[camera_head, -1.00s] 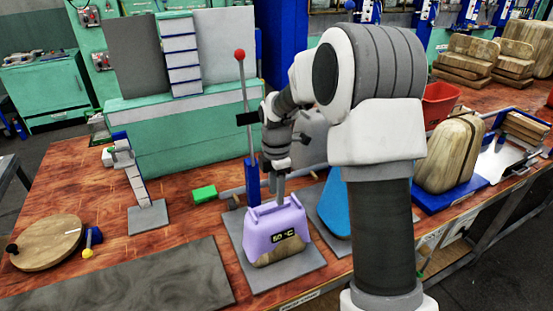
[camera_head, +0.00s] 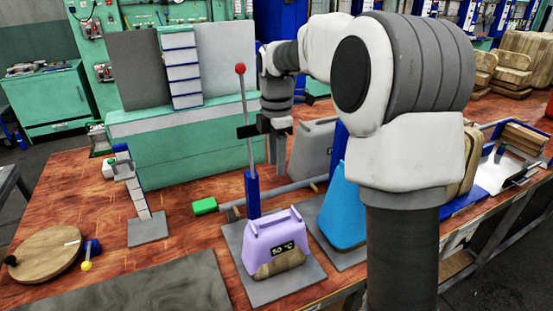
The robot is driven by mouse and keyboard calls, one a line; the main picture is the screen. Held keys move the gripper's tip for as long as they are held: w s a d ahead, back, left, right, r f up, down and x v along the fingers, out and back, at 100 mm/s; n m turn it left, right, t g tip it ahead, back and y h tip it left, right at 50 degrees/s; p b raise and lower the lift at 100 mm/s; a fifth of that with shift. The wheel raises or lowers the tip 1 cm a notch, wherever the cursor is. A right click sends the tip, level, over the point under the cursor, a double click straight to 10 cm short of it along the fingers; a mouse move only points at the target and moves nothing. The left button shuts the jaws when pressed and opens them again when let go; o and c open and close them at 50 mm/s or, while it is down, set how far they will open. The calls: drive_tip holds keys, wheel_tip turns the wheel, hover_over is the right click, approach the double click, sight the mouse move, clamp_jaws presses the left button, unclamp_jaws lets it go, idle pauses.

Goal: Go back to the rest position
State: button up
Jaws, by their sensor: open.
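My gripper (camera_head: 277,172) points down and is open and empty. It hangs above and behind the purple press form (camera_head: 264,231), clear of its top. The purple form stands upright on a grey plate (camera_head: 300,284) and shows a "50 °C" display. My arm fills the right-centre of the view and hides part of the bench.
A lever with a red knob (camera_head: 240,69) rises just left of my gripper. A blue form (camera_head: 345,213) and a grey form (camera_head: 313,150) stand to the right. A green block (camera_head: 205,206) and a round wooden board (camera_head: 45,254) lie left on the bench.

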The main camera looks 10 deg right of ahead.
drive_tip(key=s+r+m+t, duration=0.1)
drive_tip(key=s+m+t, duration=0.1)
drive_tip(key=s+m, duration=0.8)
drive_tip(key=s+r+m+t, duration=0.2)
drive_tip(key=s+m, duration=0.8)
drive_tip(key=s, duration=0.7)
drive_tip(key=shift+s+r+t, duration=0.25)
drive_tip(key=shift+t, duration=0.55)
